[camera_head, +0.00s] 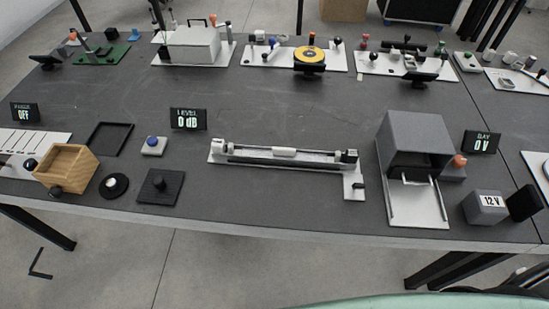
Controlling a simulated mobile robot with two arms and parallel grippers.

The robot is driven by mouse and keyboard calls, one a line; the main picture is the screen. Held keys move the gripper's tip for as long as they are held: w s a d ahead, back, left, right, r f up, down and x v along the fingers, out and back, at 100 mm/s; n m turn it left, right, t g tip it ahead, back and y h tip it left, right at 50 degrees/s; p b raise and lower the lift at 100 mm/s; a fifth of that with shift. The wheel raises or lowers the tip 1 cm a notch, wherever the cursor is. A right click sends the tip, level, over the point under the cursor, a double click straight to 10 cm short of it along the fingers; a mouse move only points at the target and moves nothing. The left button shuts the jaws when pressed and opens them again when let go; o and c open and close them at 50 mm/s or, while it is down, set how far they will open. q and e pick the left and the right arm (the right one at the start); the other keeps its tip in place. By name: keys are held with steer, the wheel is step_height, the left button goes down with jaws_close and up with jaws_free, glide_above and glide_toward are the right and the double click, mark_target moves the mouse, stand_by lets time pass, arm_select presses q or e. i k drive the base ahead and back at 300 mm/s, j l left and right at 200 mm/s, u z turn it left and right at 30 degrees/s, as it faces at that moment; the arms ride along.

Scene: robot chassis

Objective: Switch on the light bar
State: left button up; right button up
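A long pale fixture (284,155), which looks like the light bar, lies across the middle front of the dark table in the head view. Neither of my grippers is in view.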

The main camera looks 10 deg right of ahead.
mark_target(355, 186)
steer(key=l+z, duration=0.1)
steer(key=z, duration=0.6)
steer(key=i+l+z, duration=0.1)
steer(key=z, duration=0.25)
